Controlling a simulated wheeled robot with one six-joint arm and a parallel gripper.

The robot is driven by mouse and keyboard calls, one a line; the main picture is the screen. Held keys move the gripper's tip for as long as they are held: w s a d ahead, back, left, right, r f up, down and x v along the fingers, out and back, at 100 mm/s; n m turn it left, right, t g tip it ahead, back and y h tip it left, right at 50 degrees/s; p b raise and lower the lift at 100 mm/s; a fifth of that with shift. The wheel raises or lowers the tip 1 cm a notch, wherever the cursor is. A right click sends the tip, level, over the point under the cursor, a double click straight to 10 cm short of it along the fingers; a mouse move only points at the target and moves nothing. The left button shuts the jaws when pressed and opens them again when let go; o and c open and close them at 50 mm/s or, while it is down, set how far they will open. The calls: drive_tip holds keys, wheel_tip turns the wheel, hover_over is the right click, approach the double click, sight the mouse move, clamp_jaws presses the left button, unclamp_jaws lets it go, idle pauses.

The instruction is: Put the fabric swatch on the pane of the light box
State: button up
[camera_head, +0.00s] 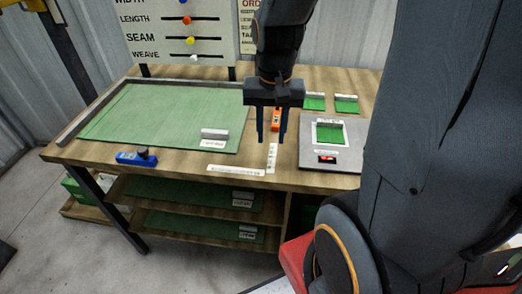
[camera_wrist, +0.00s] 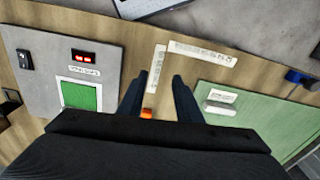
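The light box appears to be the grey flat box (camera_head: 342,157) on the right of the bench, with a red display; it also shows at the left in the wrist view (camera_wrist: 120,60). A green square (camera_head: 330,133) fills most of its white-bordered pane; it also shows in the wrist view (camera_wrist: 82,95). It resembles two green pieces (camera_head: 314,103) (camera_head: 346,104) behind the box, which look like swatches. I cannot tell which is the task's swatch. My gripper (camera_head: 272,140) is open, pointing down left of the box, with nothing between its fingers (camera_wrist: 158,80).
A large green sheet (camera_head: 150,118) with a white block (camera_head: 214,134) covers the left of the bench. An orange tool (camera_head: 277,118) lies behind my fingers. A blue tool (camera_head: 136,158) lies at the front edge. White rulers (camera_head: 236,170) mark a corner. A board stands behind.

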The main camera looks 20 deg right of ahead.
drive_tip(key=s+a+n, duration=0.1)
drive_tip(key=n, duration=0.1)
drive_tip(key=s+a+f+n, duration=0.1)
drive_tip(key=a, duration=0.1)
drive_tip(key=s+a+n, duration=0.1)
drive_tip(key=s+n, duration=0.1)
drive_tip(key=shift+a+f+n, duration=0.3)
drive_tip(key=shift+a, duration=0.1)
